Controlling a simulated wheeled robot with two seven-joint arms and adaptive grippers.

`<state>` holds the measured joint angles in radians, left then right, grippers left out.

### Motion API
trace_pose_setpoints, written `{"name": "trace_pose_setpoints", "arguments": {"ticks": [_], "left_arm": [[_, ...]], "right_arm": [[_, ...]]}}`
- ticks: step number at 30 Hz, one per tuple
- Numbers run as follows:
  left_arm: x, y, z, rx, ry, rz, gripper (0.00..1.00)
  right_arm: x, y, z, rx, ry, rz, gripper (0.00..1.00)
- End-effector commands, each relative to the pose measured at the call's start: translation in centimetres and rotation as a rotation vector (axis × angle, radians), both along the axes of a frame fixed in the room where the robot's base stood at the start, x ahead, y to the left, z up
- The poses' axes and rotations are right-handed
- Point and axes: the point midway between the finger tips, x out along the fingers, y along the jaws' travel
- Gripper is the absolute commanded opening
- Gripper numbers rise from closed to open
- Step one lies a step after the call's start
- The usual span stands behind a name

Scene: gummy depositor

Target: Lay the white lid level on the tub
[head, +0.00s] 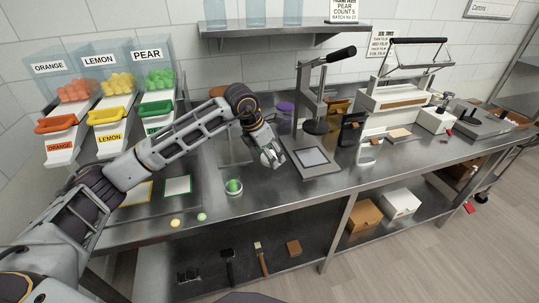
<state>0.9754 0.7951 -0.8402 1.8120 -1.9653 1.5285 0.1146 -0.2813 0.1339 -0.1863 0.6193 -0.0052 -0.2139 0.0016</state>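The tub (233,187) is a small, clear, round container with green pieces in it. My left gripper (271,157) is above the bench, right of and a little behind the tub. A small pale disc-like thing, seemingly the white lid (267,159), is between its fingers, looks tilted and is partly hidden by them. It is apart from the tub. My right gripper is not in view.
A lever press (311,126) with a flat plate (312,160) stands just right of my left gripper. A yellow gummy (175,223) and a green gummy (202,217) lie near the front edge. Orange, lemon and pear bins (108,103) stand at back left.

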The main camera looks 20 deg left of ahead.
Motion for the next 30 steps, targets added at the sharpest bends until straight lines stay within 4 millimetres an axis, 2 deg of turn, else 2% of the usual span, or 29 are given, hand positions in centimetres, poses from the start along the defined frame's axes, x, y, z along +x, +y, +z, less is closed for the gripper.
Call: {"name": "trace_pose_setpoints", "arguments": {"ticks": [2, 3, 9, 20, 30], "left_arm": [[0.0, 0.0, 0.0, 0.0, 0.0, 0.0, 0.56], [0.0, 0.0, 0.0, 0.0, 0.0, 0.0, 0.66], [0.0, 0.0, 0.0, 0.0, 0.0, 0.0, 0.43], [-0.2, -0.1, 0.4, 0.0, 0.001, -0.001, 0.43], [-1.0, -2.5, 1.6, -0.001, 0.0, -0.035, 0.43]], "right_arm": [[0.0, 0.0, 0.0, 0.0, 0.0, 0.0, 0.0], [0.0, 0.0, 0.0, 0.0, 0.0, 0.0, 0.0], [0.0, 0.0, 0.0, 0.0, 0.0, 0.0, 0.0], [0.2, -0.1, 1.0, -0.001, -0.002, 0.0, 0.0], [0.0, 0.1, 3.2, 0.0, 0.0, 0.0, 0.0]]}}
